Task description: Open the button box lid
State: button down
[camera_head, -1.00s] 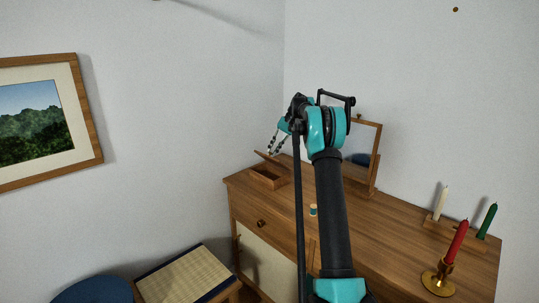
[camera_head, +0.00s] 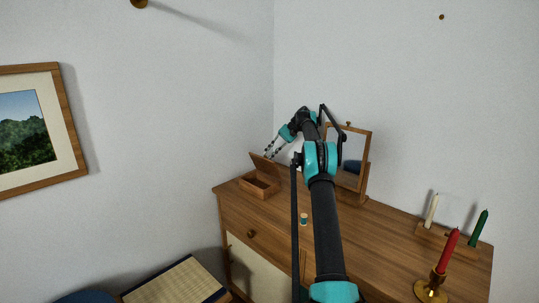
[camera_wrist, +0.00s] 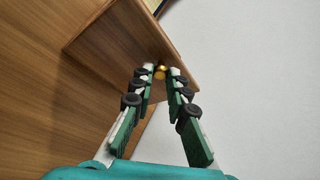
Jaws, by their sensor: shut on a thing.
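The button box (camera_head: 261,187) is a small wooden box at the back left of the dresser top. Its lid (camera_head: 266,167) is raised and tilted up at the back, so the dark inside shows. In the wrist view the lid (camera_wrist: 108,42) is a brown panel with a small brass knob (camera_wrist: 160,72) near its edge. My gripper (camera_head: 270,157) is at the lid's upper edge. In the wrist view my gripper (camera_wrist: 161,72) has its green and black fingers closed around the knob. The contents of the box are too small to tell.
A framed mirror (camera_head: 350,160) stands behind my arm on the dresser (camera_head: 380,232). A small teal-and-cream item (camera_head: 304,219) lies near the front. White, green and red candles (camera_head: 447,252) stand at the right. A woven-top stool (camera_head: 175,283) is below left.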

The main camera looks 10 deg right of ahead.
jog(key=c, duration=1.5)
grip_release()
jog(key=shift+o, duration=0.2)
